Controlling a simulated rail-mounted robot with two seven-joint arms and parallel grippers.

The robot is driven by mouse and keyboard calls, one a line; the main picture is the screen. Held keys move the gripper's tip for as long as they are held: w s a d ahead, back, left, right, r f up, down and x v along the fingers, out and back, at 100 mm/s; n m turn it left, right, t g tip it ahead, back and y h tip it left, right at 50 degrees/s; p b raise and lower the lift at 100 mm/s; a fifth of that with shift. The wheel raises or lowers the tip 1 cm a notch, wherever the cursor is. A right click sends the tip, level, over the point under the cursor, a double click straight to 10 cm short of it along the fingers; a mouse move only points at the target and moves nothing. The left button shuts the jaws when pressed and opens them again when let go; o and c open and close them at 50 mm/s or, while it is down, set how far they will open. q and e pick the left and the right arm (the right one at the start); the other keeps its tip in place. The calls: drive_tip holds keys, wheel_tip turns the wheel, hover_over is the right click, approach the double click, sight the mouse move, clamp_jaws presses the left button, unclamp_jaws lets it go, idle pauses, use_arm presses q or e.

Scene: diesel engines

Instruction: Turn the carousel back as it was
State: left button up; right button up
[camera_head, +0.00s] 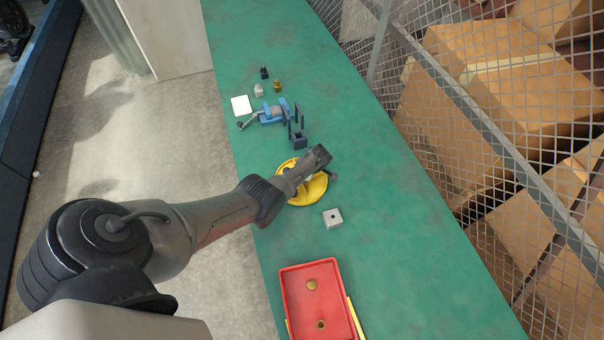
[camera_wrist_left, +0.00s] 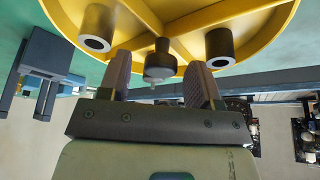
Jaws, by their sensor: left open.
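The carousel is a yellow round tray with spokes (camera_head: 312,192), lying on the green bench and partly covered by my left arm. In the left wrist view its yellow underside or face (camera_wrist_left: 265,20) fills the top. Two grey metal cylinders (camera_wrist_left: 97,27) sit on it, and a dark knob (camera_wrist_left: 160,58) stands out between them. My left gripper (camera_head: 322,158) is over the carousel. In the left wrist view, the left gripper (camera_wrist_left: 159,80) is open, with one finger on each side of the knob. Whether the fingers touch it I cannot tell. My right gripper is not in view.
A red tray (camera_head: 284,290) with two brass-coloured parts stands nearer on the green bench (camera_head: 420,270). A grey block (camera_head: 332,218) lies between. Beyond the carousel are a blue vise-like fixture (camera_head: 270,113), a white square (camera_head: 241,105) and small parts. Wire mesh (camera_head: 480,120) borders the right.

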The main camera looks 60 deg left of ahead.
use_arm(q)
drive_tip(key=shift+d+r+p, duration=0.1)
drive_tip(key=shift+r+p, duration=0.2)
drive_tip(key=shift+r, duration=0.1)
drive_tip(key=p+v, duration=0.4)
drive_tip(key=v, duration=0.9)
drive_tip(key=shift+w+d, duration=0.1)
